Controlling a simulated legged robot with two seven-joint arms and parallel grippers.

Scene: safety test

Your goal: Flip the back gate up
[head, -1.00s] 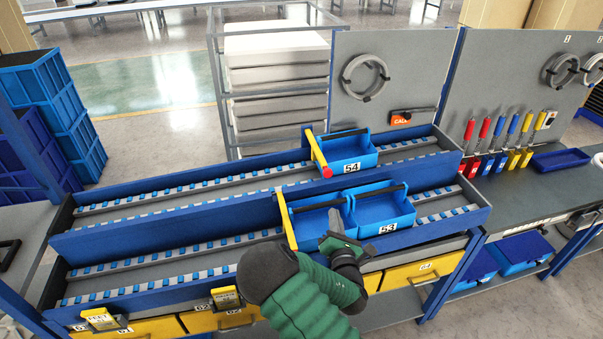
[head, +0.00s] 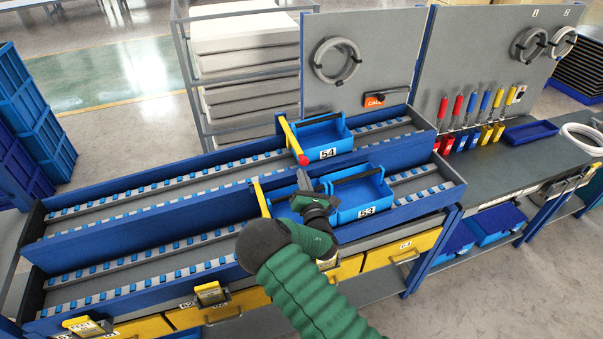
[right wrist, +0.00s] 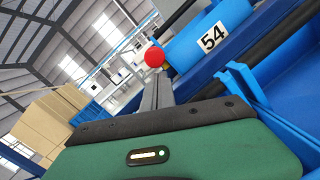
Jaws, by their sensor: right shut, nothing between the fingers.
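The back gate (head: 290,135) is a yellow bar with a red end, lying across the back lane at the left side of blue bin 54 (head: 328,141). Its red knob (right wrist: 154,57) shows just past the fingertips in the right wrist view. My right gripper (head: 303,177) is shut and empty, above the front lane's blue bins and a little below the red end in the head view. The fingers (right wrist: 157,88) point towards the knob; I cannot tell whether they touch it. My left gripper is out of view.
The front gate (head: 260,198), a yellow bar, stands left of the front bins. Bin 53 (head: 360,198) with a dark handle is right of my gripper. The blue divider wall (head: 150,208) separates the two roller lanes. Both lanes are free to the left.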

